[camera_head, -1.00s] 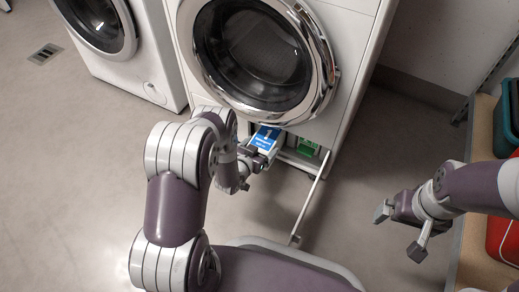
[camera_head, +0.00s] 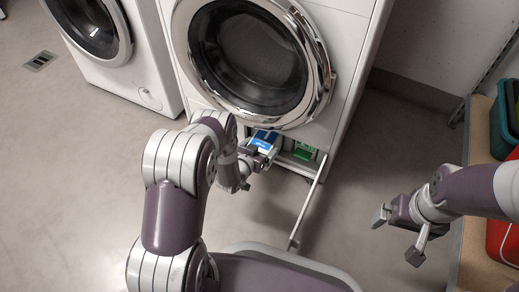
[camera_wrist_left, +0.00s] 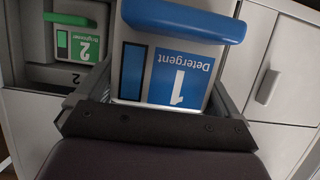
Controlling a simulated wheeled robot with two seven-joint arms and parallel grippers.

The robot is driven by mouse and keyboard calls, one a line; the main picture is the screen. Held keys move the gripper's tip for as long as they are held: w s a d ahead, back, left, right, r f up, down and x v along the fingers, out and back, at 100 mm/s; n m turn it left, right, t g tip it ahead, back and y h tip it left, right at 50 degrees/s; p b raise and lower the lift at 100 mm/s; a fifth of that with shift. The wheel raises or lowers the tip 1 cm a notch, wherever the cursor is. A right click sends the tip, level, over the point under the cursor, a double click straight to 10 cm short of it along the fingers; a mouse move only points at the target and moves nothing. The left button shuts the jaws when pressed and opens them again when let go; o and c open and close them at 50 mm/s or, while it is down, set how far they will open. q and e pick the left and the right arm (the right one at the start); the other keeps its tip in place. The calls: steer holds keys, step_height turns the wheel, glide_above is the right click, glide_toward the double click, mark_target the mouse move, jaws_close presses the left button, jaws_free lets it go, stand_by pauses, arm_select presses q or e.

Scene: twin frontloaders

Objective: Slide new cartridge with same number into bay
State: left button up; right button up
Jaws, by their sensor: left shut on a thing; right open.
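The blue-labelled cartridge (camera_head: 265,141) marked "1 Detergent" is held by my left gripper (camera_head: 262,158) at the open compartment low on the right washer's front. In the left wrist view the cartridge (camera_wrist_left: 178,70) lies between the jaws, its number and blue handle showing. Its bay is hidden behind it. The green cartridge (camera_head: 305,151) marked "2 Brightener" sits in the bay to the right; it also shows in the left wrist view (camera_wrist_left: 84,38). My right gripper (camera_head: 400,235) is open and empty above the floor at the right.
The compartment's white flap (camera_head: 308,210) stands open, sticking out to the right of my left gripper. A second washer (camera_head: 130,60) stands at the left. A wooden shelf (camera_head: 480,150) with a green bin (camera_head: 498,132) and a red bin (camera_head: 505,225) is at the right.

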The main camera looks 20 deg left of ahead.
mark_target(266, 138)
arm_select(q)
steer(key=shift+w+d+b, duration=0.15)
steer(key=shift+w+b, duration=0.35)
steer(key=shift+w, duration=0.6)
steer(key=shift+w+d+b, duration=0.15)
steer(key=shift+w+b, duration=0.35)
steer(key=shift+w, duration=0.6)
